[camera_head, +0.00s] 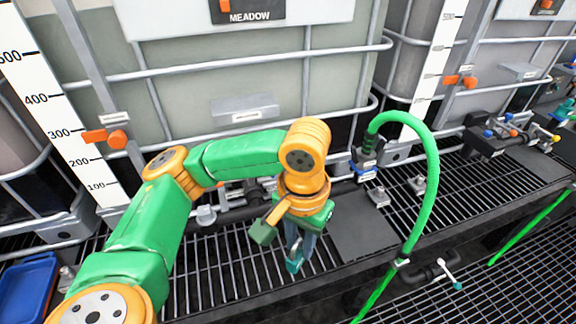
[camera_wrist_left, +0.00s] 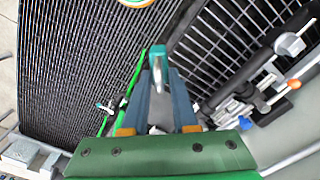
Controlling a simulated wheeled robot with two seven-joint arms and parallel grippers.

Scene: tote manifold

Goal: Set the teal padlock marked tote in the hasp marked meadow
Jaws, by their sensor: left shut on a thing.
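The teal padlock (camera_head: 293,264) is between the fingers of my left gripper (camera_head: 297,250), which points down over the grating in the head view. In the left wrist view the padlock (camera_wrist_left: 157,52) shows at the fingertips of the gripper (camera_wrist_left: 160,75), with its grey shackle beside the teal body. Its tote marking cannot be read. The MEADOW sign (camera_head: 249,16) is on the large tote behind my arm. I cannot make out which fitting is the hasp marked meadow; my arm hides part of the tote's lower front. My right gripper is not in view.
A green hose (camera_head: 430,150) arches to the right of my gripper. Small grey fittings (camera_head: 377,197) stand on the grating near the totes. Pipes and a valve with an orange part (camera_wrist_left: 294,85) lie right of the gripper in the wrist view. A blue bin (camera_head: 25,285) is at lower left.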

